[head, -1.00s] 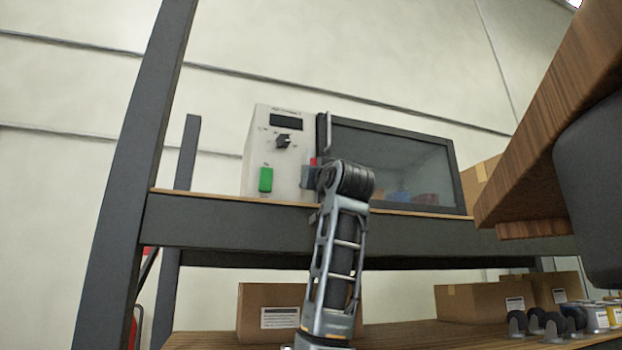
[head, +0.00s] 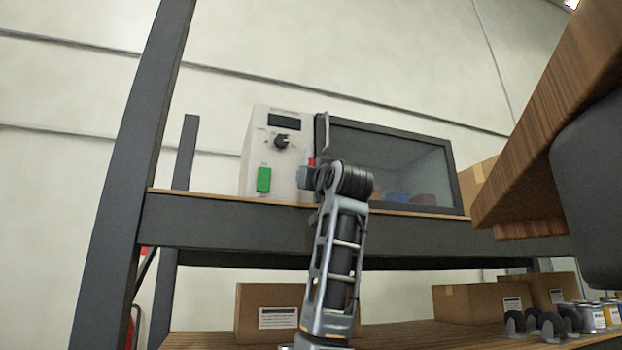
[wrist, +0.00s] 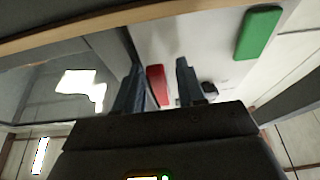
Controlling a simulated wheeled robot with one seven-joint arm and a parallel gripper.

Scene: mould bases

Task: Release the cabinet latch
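The cabinet is a box on the upper shelf with a white control panel (head: 285,170) on the left and a dark-framed glass door (head: 400,165) with an upright handle (head: 325,135) on the right. The panel carries a display, a dark knob (head: 281,141), a green button (head: 264,180) and a red part (head: 311,161), mostly hidden behind my arm. My gripper (head: 305,178) is in front of the panel's lower right. In the wrist view my gripper (wrist: 160,66) is open, its fingers apart, with the red part (wrist: 157,85) showing between them. Contact cannot be told.
The shelf's front beam (head: 230,224) runs below the cabinet, and a dark post (head: 130,170) stands at the left. A wooden slab (head: 550,130) hangs close at the right. Cardboard boxes (head: 265,300) and small jars stand on the lower shelf. Coloured items show behind the glass.

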